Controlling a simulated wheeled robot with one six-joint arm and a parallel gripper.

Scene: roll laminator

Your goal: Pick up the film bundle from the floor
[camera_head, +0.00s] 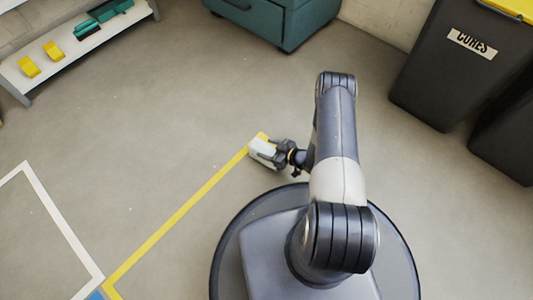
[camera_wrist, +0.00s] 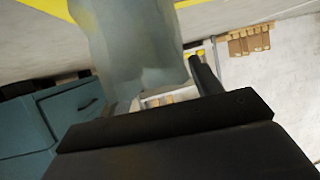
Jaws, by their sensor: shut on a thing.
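The film bundle (camera_head: 262,147) is a small whitish piece at the end of my arm in the head view, over the end of the yellow floor line. In the wrist view the film bundle (camera_wrist: 130,42) is large, pale grey-green and somewhat translucent, in front of the camera. My gripper (camera_head: 270,153) is shut on it. One dark finger (camera_wrist: 205,75) shows beside the bundle in the wrist view; the other finger is hidden there. I cannot tell from these views how far the bundle is from the floor.
A low shelf (camera_head: 75,55) with yellow and green items stands at the upper left. A teal cabinet (camera_head: 282,22) stands at the back. A dark bin (camera_head: 440,75) labelled CORES is at the right. The floor (camera_head: 130,145) left of my arm is clear, marked with yellow and white lines.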

